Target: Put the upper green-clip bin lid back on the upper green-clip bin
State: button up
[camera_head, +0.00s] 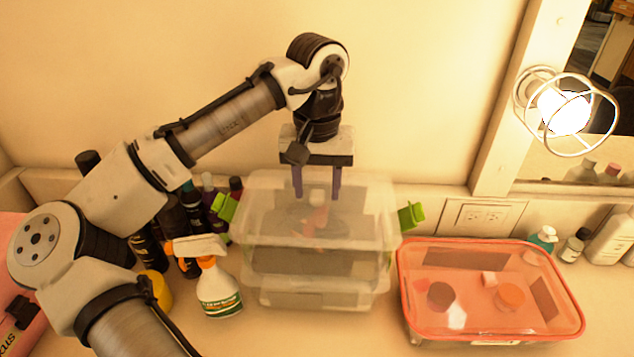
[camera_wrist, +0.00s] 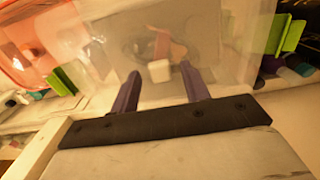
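The upper green-clip bin (camera_head: 270,228) is a clear tub on top of another clear tub, with green clips (camera_head: 411,216) sticking out at its sides. A see-through lid (camera_head: 262,187) with a small white knob (camera_head: 316,197) lies over its top; I cannot tell whether it sits fully on the rim. The knob also shows in the wrist view (camera_wrist: 159,71). My gripper (camera_head: 317,190) points down above the lid, its two purple fingers apart on either side of the knob. In the wrist view, gaps show between the knob and both fingers (camera_wrist: 160,80).
A clear bin with an orange-red lid (camera_head: 490,250) stands to the right. A spray bottle (camera_head: 217,288) and several dark bottles crowd the left. A wall outlet (camera_head: 482,216) and caged lamp (camera_head: 565,110) are at the right. The counter's front middle is clear.

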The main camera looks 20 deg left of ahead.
jog(key=shift+r, duration=0.1)
notch_tip(320, 180, up, 20)
jog(key=p, duration=0.8)
dwell(0.7)
jog(key=shift+f, duration=0.2)
dwell(0.4)
